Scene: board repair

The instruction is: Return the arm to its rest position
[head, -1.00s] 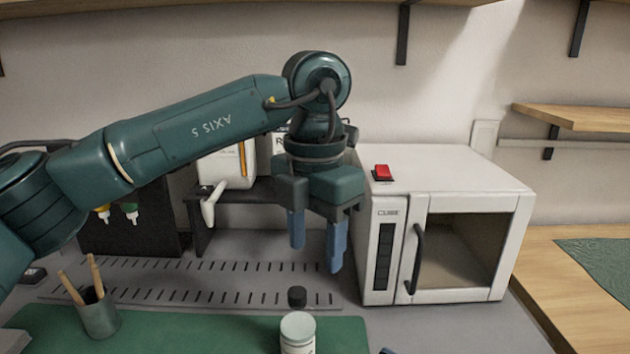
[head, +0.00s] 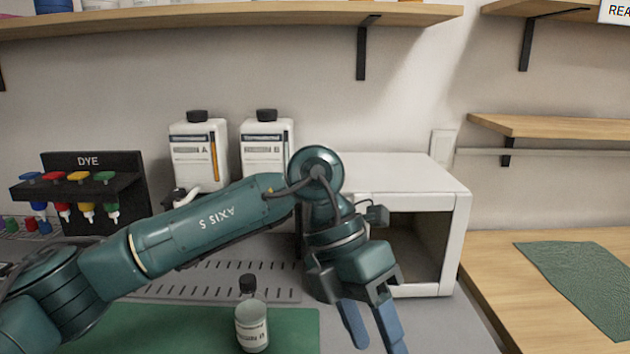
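My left arm comes in from the left in the head view and reaches across the bench in front of the white oven. My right gripper is out of view.
A small labelled bottle (head: 252,326) stands on the mat, left of my gripper. The white oven (head: 420,172) is close behind my arm. Two white jugs (head: 199,155) and a dye rack (head: 92,162) stand at the back. A green cloth (head: 585,285) lies on the wooden surface at right.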

